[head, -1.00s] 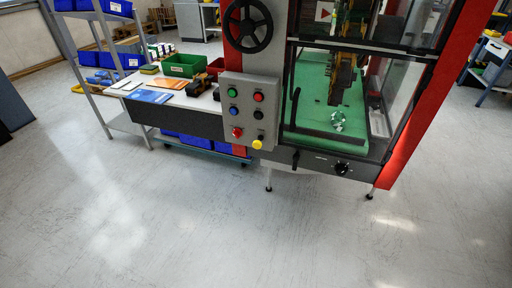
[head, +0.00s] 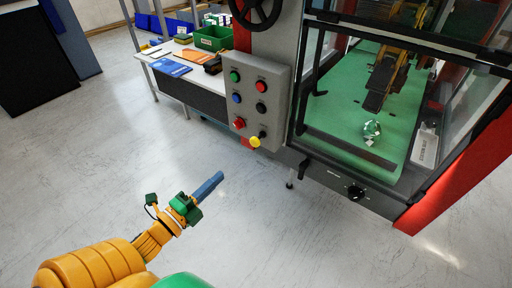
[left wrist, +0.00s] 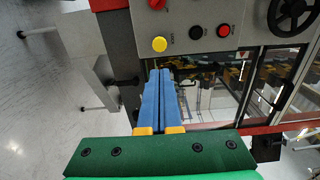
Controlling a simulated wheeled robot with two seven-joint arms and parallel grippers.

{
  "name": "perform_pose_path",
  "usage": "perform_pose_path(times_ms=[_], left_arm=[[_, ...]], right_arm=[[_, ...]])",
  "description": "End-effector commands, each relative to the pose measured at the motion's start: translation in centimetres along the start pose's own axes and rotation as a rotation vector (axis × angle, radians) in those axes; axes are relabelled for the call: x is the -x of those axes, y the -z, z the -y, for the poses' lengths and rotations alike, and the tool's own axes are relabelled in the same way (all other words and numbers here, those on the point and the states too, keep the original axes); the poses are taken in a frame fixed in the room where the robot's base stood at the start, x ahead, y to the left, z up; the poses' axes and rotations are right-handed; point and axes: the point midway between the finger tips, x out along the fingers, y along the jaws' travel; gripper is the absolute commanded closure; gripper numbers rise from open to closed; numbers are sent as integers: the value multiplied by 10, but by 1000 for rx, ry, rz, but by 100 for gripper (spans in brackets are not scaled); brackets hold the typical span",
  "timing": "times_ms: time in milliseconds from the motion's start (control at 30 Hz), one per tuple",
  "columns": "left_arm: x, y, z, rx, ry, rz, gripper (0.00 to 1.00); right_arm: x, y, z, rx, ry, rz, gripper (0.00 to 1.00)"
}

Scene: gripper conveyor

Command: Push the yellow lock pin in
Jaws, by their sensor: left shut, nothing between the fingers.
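The yellow lock pin (head: 255,142) is a round yellow knob at the bottom of the grey control panel (head: 250,108) on the machine. The blue fingers fill the middle of the left wrist view (left wrist: 159,74). My right gripper is not in view.
A red button (head: 239,123) and several other buttons sit near the pin. A black handle (head: 304,169) and dark knob (head: 355,192) are on the machine's lower front. A table (head: 205,90) with a green bin (head: 213,38) stands left. The floor in front is clear.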

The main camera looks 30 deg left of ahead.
Motion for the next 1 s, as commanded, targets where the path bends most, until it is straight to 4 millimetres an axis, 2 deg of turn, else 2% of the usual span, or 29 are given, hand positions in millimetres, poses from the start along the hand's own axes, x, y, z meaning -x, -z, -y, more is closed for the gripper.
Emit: perform_pose_path(times_ms=[233, 333, 800, 1000], left_arm=[[-2, 0, 0, 4, -2, 2, 100], [-11, 0, 0, 6, 0, 2, 100], [-110, -1, 0, 6, 0, 3, 100], [-135, -1, -2, 7, -3, 4, 100]], right_arm=[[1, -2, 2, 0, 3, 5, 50], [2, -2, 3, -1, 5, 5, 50], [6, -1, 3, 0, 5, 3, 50], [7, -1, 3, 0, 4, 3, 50]])
